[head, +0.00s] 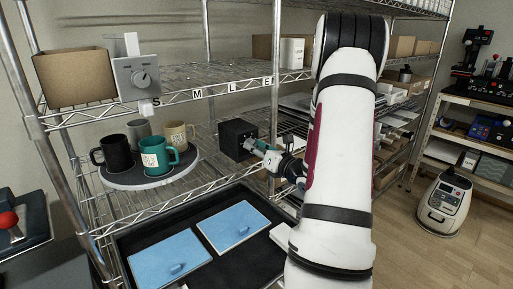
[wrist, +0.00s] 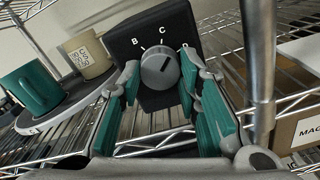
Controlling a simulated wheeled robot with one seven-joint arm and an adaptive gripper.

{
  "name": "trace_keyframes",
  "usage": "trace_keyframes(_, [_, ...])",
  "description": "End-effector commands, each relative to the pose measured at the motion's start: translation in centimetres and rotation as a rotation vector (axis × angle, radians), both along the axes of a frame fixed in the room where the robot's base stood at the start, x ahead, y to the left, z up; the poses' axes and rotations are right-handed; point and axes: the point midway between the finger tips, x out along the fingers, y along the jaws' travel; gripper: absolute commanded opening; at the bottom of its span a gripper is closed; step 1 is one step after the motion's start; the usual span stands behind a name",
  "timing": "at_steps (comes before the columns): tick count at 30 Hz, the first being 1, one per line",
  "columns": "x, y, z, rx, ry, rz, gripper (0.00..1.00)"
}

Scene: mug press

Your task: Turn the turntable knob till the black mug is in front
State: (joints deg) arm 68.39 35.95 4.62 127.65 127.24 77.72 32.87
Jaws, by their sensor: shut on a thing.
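The round turntable (head: 140,184) on the wire shelf carries a black mug (head: 116,153) at left, a teal mug (head: 155,157) at front, a beige mug (head: 177,135) at right and a grey mug (head: 139,131) at back. The teal mug (wrist: 35,88) and beige mug (wrist: 88,52) also show in the wrist view. Right of the turntable, a black box (head: 236,131) bears a grey knob (wrist: 160,68) with letters, B and C legible. My gripper (head: 257,146) is at the box front, its teal fingers shut on the knob from both sides. The knob is hidden in the head view.
A grey dial unit (head: 137,77) hangs at the upper shelf beside a cardboard box (head: 74,76). Below, a black tray (head: 128,240) holds two blue panels (head: 233,224). A metal shelf post (wrist: 259,70) stands close right of my gripper.

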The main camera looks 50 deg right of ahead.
Motion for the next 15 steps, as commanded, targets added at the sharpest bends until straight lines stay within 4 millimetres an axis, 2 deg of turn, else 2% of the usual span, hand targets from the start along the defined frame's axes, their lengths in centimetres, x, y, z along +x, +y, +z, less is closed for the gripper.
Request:
trace_keyframes(6, [-0.12, 0.02, 0.04, 0.185, -0.042, 0.0, 0.03])
trace_keyframes(15, [-0.08, 0.03, 0.04, 0.376, -0.088, 0.0, 0.03])
